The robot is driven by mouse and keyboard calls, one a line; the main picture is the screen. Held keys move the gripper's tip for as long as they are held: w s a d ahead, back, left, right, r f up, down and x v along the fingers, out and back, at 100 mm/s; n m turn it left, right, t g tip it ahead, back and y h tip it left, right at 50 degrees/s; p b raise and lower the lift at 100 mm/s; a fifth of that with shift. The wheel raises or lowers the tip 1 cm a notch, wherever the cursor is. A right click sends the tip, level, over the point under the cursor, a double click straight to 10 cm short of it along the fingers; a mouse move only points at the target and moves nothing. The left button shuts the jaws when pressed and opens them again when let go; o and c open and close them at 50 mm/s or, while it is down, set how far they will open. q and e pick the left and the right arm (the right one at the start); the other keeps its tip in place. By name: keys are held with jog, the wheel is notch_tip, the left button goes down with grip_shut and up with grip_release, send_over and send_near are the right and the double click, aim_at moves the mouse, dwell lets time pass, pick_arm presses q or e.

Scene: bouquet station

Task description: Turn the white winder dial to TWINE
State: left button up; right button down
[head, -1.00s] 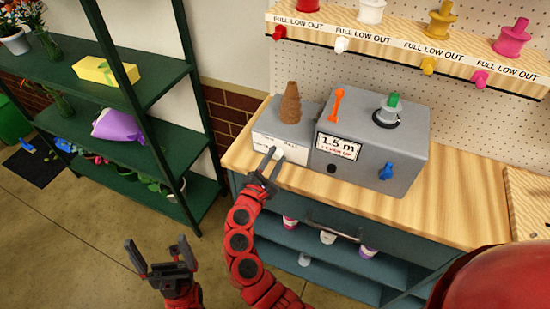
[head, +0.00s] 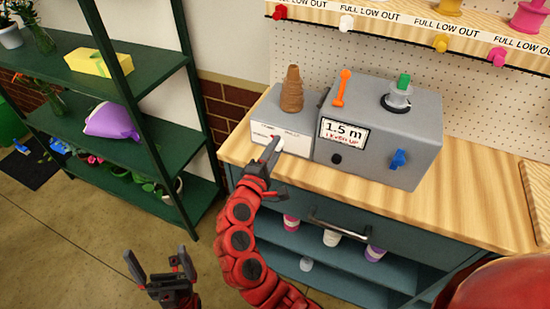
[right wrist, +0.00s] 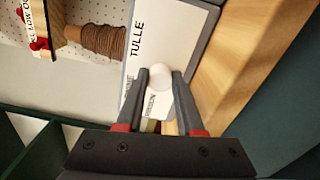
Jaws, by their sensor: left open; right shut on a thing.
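The white winder dial (head: 279,144) is on the white front panel (head: 296,145) of the grey winder, under the brown twine cone (head: 291,90). My right gripper (head: 273,149) is shut on the dial. In the right wrist view the round white dial (right wrist: 160,77) sits between the fingertips (right wrist: 160,82). The label TULLE shows clear of the gripper; other panel lettering is partly hidden by a finger or too small to read. I cannot tell which label the dial points at. My left gripper (head: 157,270) is open and empty, low at the left, away from the winder.
The grey measuring box (head: 380,130) stands right of the dial, with an orange lever (head: 342,88), a blue knob (head: 398,158) and a 1.5 m display (head: 343,132). The wooden counter (head: 455,200) is clear at right. A green shelf (head: 150,140) stands at left.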

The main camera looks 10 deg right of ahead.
jog(key=m+b, duration=0.4)
jog(key=b, duration=0.1)
jog(key=shift+f, duration=0.2)
jog(key=shift+r+m+b, duration=0.1)
jog(key=shift+m+b, duration=0.4)
jog(key=c, duration=0.5)
grip_release()
jog(key=shift+c, duration=0.2)
